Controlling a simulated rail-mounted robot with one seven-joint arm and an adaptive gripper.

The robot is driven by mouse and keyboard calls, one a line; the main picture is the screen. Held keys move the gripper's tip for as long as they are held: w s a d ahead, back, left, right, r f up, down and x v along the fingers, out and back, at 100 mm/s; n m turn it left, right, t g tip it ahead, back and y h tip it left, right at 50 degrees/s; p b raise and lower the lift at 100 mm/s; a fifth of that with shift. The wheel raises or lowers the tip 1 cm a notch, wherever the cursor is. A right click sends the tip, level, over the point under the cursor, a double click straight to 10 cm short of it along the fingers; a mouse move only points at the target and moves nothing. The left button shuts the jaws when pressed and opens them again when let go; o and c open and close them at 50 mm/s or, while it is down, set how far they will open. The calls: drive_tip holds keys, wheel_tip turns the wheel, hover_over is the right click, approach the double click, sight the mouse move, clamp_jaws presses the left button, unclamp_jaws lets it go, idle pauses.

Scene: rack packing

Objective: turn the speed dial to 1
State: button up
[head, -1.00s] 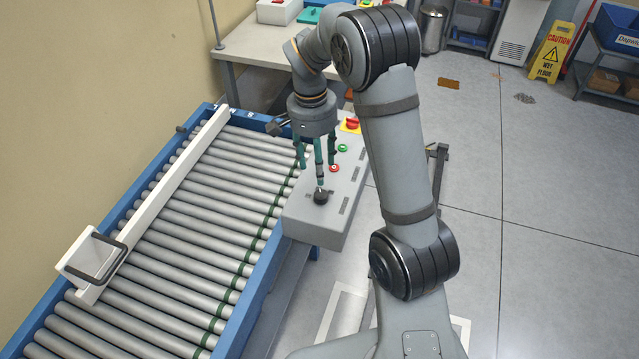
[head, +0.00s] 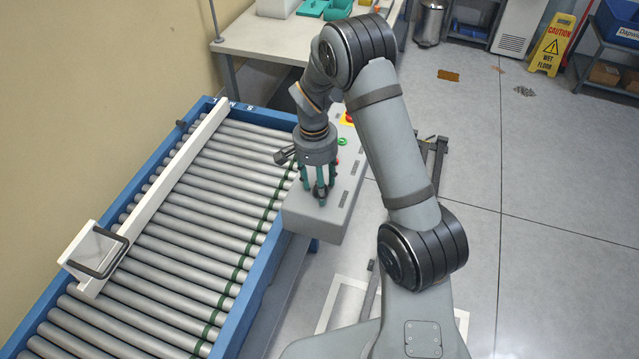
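The grey control box (head: 308,222) stands along the right side of the roller conveyor. The black speed dial (head: 318,191) is on top of the box near its front end, mostly hidden behind my fingers. My gripper (head: 318,190) points down over the dial, with its green fingers low around it. I cannot tell whether the fingers touch the dial or are closed on it. The dial's pointer and scale marks cannot be read.
A green button (head: 342,142) and a red-and-yellow stop button (head: 348,118) sit farther back on the box, partly hidden by my arm. The roller conveyor (head: 190,215) lies to the left, with a white guide rail (head: 170,185). Open floor lies to the right.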

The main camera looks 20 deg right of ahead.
drive_tip(key=shift+c, duration=1.1)
drive_tip(key=c, duration=0.9)
drive_tip(key=shift+c, duration=0.2)
drive_tip(key=shift+s+f+n, duration=0.1)
drive_tip(key=shift+n, duration=0.2)
drive_tip(key=shift+n+b, duration=0.7)
drive_tip(key=shift+n, duration=0.2)
drive_tip(key=n+b, duration=0.1)
drive_tip(key=n, duration=0.2)
drive_tip(key=shift+s+n, duration=0.1)
drive_tip(key=shift+n, duration=0.2)
drive_tip(key=n+b, duration=0.1)
drive_tip(key=n, duration=0.4)
drive_tip(key=shift+s+d+n, duration=0.1)
drive_tip(key=shift+n, duration=0.2)
drive_tip(key=shift+t, duration=0.3)
